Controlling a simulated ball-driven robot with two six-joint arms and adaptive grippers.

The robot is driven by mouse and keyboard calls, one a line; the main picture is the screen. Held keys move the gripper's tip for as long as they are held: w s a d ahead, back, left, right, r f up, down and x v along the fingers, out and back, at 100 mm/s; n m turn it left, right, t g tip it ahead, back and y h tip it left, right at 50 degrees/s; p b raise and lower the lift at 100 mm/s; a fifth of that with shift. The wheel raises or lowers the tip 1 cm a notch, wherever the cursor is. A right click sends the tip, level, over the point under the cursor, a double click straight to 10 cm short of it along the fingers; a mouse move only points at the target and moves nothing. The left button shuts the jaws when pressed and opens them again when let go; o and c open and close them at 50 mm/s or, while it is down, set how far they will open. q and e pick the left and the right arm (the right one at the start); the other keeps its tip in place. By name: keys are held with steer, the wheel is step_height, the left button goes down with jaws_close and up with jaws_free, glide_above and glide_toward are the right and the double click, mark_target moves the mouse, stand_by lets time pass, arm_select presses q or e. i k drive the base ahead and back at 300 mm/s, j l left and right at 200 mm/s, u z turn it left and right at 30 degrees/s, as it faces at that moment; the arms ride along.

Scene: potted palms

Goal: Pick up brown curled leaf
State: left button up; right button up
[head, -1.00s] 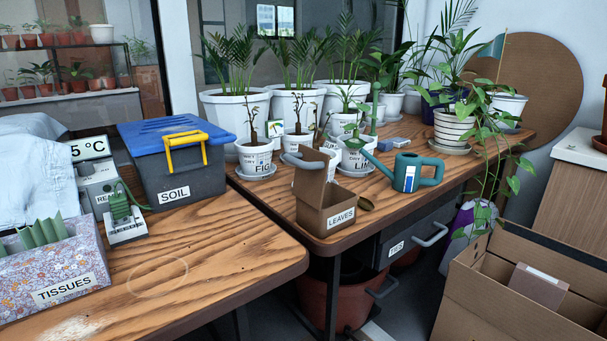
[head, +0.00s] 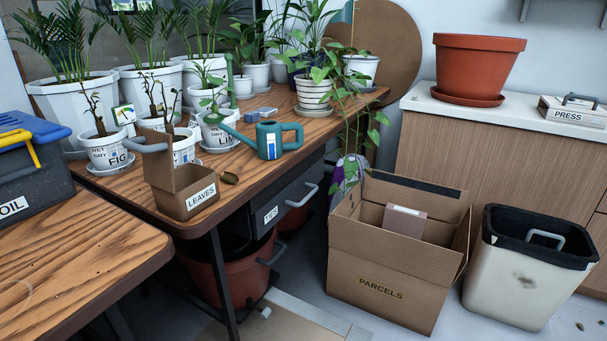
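A small brown curled leaf (head: 229,178) lies on the wooden table (head: 128,182), just right of the open cardboard box marked LEAVES (head: 201,197) and apart from it. The teal watering can (head: 268,141) stands behind it to the right. The inside of the LEAVES box is mostly hidden by its walls. Neither of my grippers shows in the head view.
Small labelled pots (head: 107,150) stand behind the box. A nearer table (head: 70,265) with a SOIL bin (head: 28,180) is at left. An open PARCELS box (head: 380,287) and a waste bin (head: 522,282) stand on the floor at right. A cabinet (head: 490,150) backs them.

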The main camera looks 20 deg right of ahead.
mark_target(230, 177)
steer(key=z, duration=0.3)
steer(key=u, duration=0.55)
steer(key=l+u, duration=0.2)
steer(key=u, duration=0.2)
steer(key=i+l+u, duration=0.1)
steer(key=l+u, duration=0.15)
steer(key=u, duration=0.15)
steer(key=l+u, duration=0.2)
steer(key=u, duration=0.2)
steer(key=l+u, duration=0.25)
steer(key=u, duration=0.15)
steer(key=k+j, duration=0.05)
